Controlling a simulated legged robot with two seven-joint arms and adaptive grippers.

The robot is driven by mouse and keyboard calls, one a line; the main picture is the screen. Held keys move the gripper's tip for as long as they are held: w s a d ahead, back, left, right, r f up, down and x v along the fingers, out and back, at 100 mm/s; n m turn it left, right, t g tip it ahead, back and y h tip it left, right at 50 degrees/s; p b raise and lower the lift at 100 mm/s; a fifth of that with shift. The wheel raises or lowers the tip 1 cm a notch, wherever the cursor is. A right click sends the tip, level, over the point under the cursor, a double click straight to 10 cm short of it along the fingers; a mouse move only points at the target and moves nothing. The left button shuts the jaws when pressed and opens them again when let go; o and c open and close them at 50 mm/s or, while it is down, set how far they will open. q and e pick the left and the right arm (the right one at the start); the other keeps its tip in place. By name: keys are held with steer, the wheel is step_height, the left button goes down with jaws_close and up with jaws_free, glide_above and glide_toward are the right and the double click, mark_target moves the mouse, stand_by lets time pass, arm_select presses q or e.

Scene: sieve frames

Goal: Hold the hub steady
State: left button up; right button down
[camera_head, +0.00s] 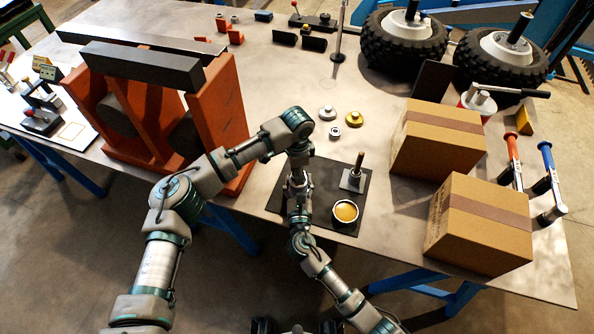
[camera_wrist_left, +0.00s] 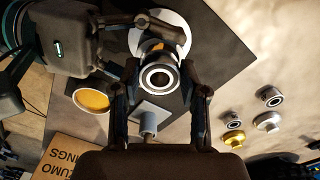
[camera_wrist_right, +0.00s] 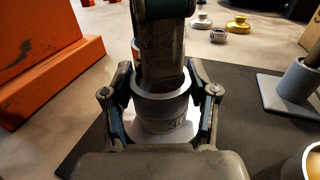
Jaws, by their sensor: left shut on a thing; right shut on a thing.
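The hub is a grey cylinder (camera_wrist_right: 160,112) with a dark "30" marking, standing on a pale flange (camera_wrist_right: 158,140) on a black mat (camera_head: 272,203). My right gripper (camera_wrist_right: 163,108) is shut on the hub, a finger on each side. My left gripper (camera_wrist_left: 160,82) comes from above and is shut on a round metal bearing (camera_wrist_left: 160,77) with a dark bore. The bearing is above or at the hub's top; I cannot tell whether they touch. In the right wrist view my left gripper hides much of the hub's top. In the head view my arms mostly hide the hub.
On the mat are a round dish of amber stuff (camera_head: 345,212) and a grey block with an upright post (camera_head: 353,178). Small metal parts (camera_head: 335,132) lie behind. Two cardboard boxes (camera_head: 437,141) stand right, an orange frame (camera_head: 225,105) left, two wheels (camera_head: 405,45) at the back.

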arm_select(q)
steer(key=shift+f, duration=0.9)
steer(key=o, duration=1.3)
step_height(320, 180, up, 12)
steer(key=shift+f, duration=0.1)
arm_select(e)
steer(key=shift+c, duration=1.2)
jaws_free()
steer(key=s, duration=1.2)
steer(key=shift+d, duration=0.2)
